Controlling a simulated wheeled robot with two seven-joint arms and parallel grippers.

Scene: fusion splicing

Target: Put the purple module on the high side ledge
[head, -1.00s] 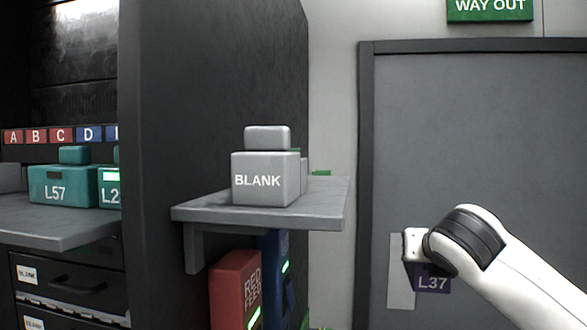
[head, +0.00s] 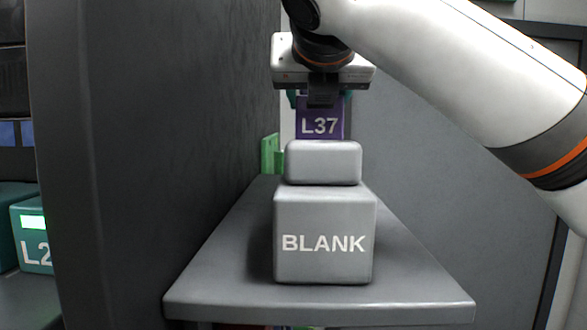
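The purple module marked L37 (head: 320,120) hangs below my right gripper (head: 322,94), which is shut on its top. The module is in the air over the far part of the grey side ledge (head: 215,285), behind the blank block. Its lower part is hidden by that block, so I cannot tell its gap to the ledge. My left gripper is not in view.
A grey block marked BLANK (head: 325,240) with a smaller top stands on the near ledge. A green piece (head: 269,153) shows behind, at the left. A dark cabinet wall (head: 150,150) borders the ledge's left. The ledge is clear right of the block.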

